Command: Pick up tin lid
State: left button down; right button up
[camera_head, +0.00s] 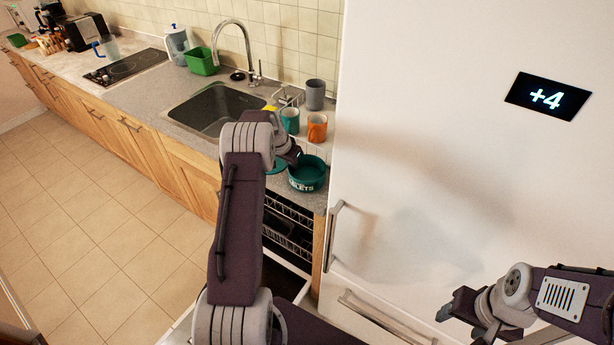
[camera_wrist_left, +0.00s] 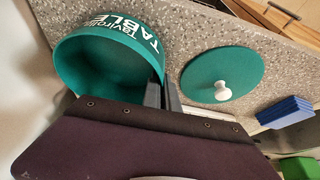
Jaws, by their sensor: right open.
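The tin lid is a flat teal disc with a white knob, lying on the grey counter in the left wrist view (camera_wrist_left: 222,74). In the head view only a sliver of the lid (camera_head: 277,168) shows beside my left arm. The open teal tin (camera_head: 308,175) with white lettering stands next to it, also large in the left wrist view (camera_wrist_left: 95,68). My left gripper (camera_head: 293,157) is over the counter by the tin; its fingers (camera_wrist_left: 163,92) appear close together at the tin's rim, apart from the lid in the picture. Contact with the rim is unclear. My right gripper (camera_head: 460,318) is open and empty before the fridge.
An orange mug (camera_head: 317,128), a teal mug (camera_head: 290,121) and a grey cup (camera_head: 315,95) stand behind the tin. The sink (camera_head: 212,106) is to the left. The tall white fridge (camera_head: 420,130) bounds the right. A dishwasher rack (camera_head: 288,228) shows below the counter.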

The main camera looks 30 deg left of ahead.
pick_arm(q)
jog(key=shift+r, duration=0.1)
dwell(0.4)
notch_tip(320, 180, up, 10)
jog(key=shift+f+b, duration=0.1)
jog(key=shift+b, duration=0.3)
jog(key=f+n+p, duration=0.1)
jog(key=f, duration=0.1)
jog(key=s+f+n+y+p, duration=0.1)
jog(key=f, duration=0.1)
jog(key=s+f+n+p, duration=0.1)
jog(key=f+n, duration=0.1)
jog(key=shift+s+d+f, duration=0.1)
jog(key=shift+d, duration=0.3)
jog(key=shift+f, duration=0.15)
notch_tip(320, 180, down, 3)
jog(key=shift+s+f, duration=0.1)
jog(key=shift+f, duration=0.05)
